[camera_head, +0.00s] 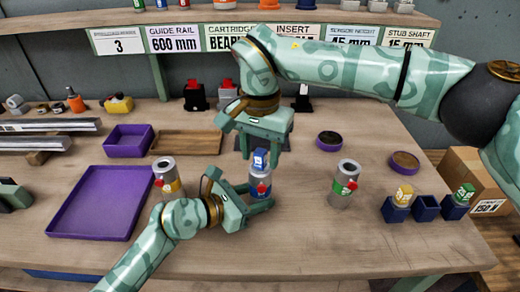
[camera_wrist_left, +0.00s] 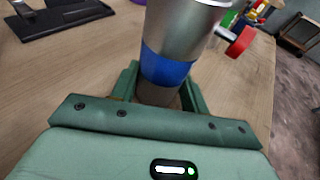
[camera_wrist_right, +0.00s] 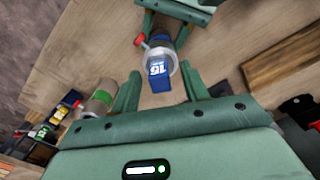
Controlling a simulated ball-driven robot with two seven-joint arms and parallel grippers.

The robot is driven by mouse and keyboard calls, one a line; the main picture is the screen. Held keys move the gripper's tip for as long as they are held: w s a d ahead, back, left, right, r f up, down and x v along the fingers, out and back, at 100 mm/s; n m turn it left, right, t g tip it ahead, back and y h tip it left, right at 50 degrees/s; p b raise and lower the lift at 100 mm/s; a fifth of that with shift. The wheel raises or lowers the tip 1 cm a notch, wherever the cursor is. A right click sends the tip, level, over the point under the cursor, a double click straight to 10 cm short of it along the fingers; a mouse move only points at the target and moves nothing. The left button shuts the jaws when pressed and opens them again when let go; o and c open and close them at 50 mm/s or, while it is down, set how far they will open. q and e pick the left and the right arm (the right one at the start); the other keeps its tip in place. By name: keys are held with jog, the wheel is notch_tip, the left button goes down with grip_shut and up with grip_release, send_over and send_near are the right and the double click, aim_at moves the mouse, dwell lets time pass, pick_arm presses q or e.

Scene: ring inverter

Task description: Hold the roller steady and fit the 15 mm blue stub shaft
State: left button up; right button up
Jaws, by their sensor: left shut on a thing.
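The roller with the blue band (camera_head: 261,190) stands upright at the middle of the bench. My left gripper (camera_head: 258,203) is shut on it low down; the left wrist view shows the fingers on both sides below the blue band (camera_wrist_left: 166,67). A red knob (camera_wrist_left: 240,41) sticks out of its side. The blue stub shaft (camera_head: 261,158), its cap marked 15 (camera_wrist_right: 158,72), is at the roller's top end; how deep it sits is hidden. My right gripper (camera_wrist_right: 160,88) is directly above, its fingers apart either side of the cap with gaps showing.
A yellow-banded roller (camera_head: 166,177) stands left and a green-banded one (camera_head: 345,184) right. Yellow (camera_head: 403,196) and green (camera_head: 464,195) stub shafts sit in blue bins; the middle bin (camera_head: 426,208) looks empty. A purple tray (camera_head: 66,226) lies left.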

notch_tip(320, 180, up, 12)
dwell(0.6)
jog(key=shift+w, duration=0.1)
pick_arm(q)
jog(key=o, duration=0.8)
jog(key=shift+o, duration=0.2)
